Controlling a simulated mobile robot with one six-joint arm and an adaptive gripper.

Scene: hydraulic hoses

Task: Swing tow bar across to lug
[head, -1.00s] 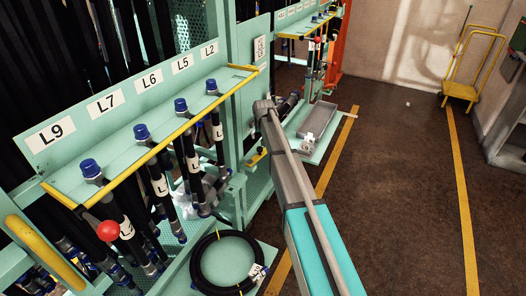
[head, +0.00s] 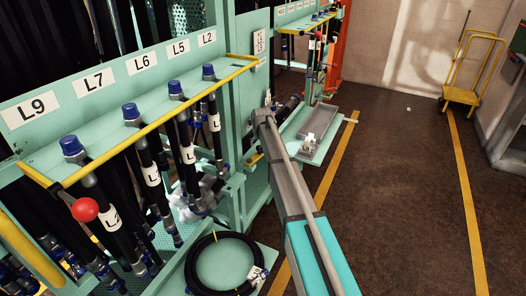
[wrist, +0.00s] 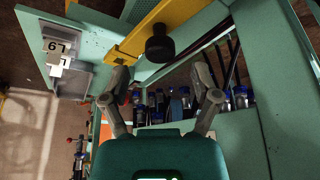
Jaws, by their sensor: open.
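A yellow bar (wrist: 150,30) with a dark round knob (wrist: 160,46) crosses the top of the wrist view; it looks like the tow bar. A small yellow piece, perhaps the same bar, shows beside my arm in the head view (head: 253,158). My gripper (wrist: 167,88) is open and empty, its two fingers spread. The knob lies ahead, roughly between the fingertips in the picture, with no clear contact. In the head view my arm reaches to the rack's end post, and the fingers are hard to make out. I cannot pick out the lug.
A green hose rack (head: 130,122) with labelled, blue-capped hoses fills the left. A coiled black hose (head: 190,270) lies on its lower shelf. A grey tray (head: 318,122) sits beyond my arm. A yellow trolley (head: 462,95) stands far right. The brown floor between is clear.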

